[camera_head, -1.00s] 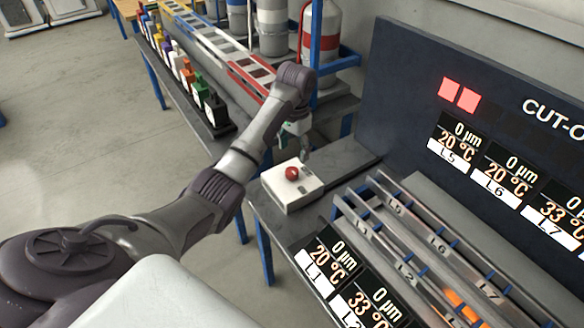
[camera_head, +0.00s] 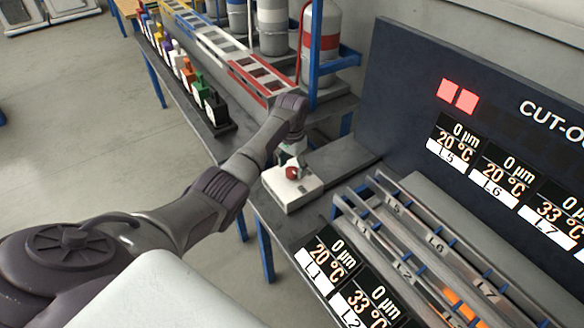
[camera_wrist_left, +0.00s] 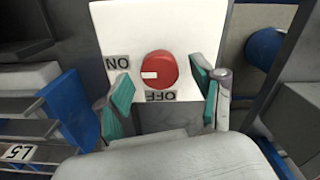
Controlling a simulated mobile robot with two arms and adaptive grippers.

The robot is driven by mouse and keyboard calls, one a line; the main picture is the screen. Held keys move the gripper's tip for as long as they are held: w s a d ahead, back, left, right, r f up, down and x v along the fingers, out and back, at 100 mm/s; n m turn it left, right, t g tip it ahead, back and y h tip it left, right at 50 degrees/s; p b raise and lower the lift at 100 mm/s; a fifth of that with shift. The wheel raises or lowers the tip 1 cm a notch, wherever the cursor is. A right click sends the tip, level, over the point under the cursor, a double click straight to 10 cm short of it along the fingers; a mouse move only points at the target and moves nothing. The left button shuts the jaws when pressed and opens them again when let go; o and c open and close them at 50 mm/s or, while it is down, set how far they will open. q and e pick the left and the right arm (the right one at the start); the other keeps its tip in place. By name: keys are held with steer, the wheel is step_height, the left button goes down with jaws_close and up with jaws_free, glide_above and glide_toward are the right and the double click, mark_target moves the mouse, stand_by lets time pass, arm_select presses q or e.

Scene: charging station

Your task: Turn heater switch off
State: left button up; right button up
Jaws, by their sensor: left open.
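The heater switch is a red round knob (camera_head: 291,172) on a white box (camera_head: 290,195) at the end of the bench. In the left wrist view the knob (camera_wrist_left: 158,70) has a white mark pointing left, toward the "ON" label (camera_wrist_left: 118,63). The "OFF" label (camera_wrist_left: 161,96) is below the knob, upside down. My left gripper (camera_head: 293,160) is right at the knob in the head view. In the wrist view its teal-padded fingers (camera_wrist_left: 162,95) are spread to either side, with the knob just ahead between them. Contact cannot be told. My right gripper is not in view.
A rack of metal rails with L labels (camera_head: 420,250) stands right of the box. Behind it is a dark display panel (camera_head: 400,85) with two red lights. Coloured blocks (camera_head: 190,75) and canisters (camera_head: 272,25) stand further back. A blue post (camera_head: 316,45) rises behind the gripper.

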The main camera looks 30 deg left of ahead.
arm_select(q)
steer(key=shift+f, duration=0.5)
steer(key=c, duration=1.1)
steer(key=shift+c, duration=0.2)
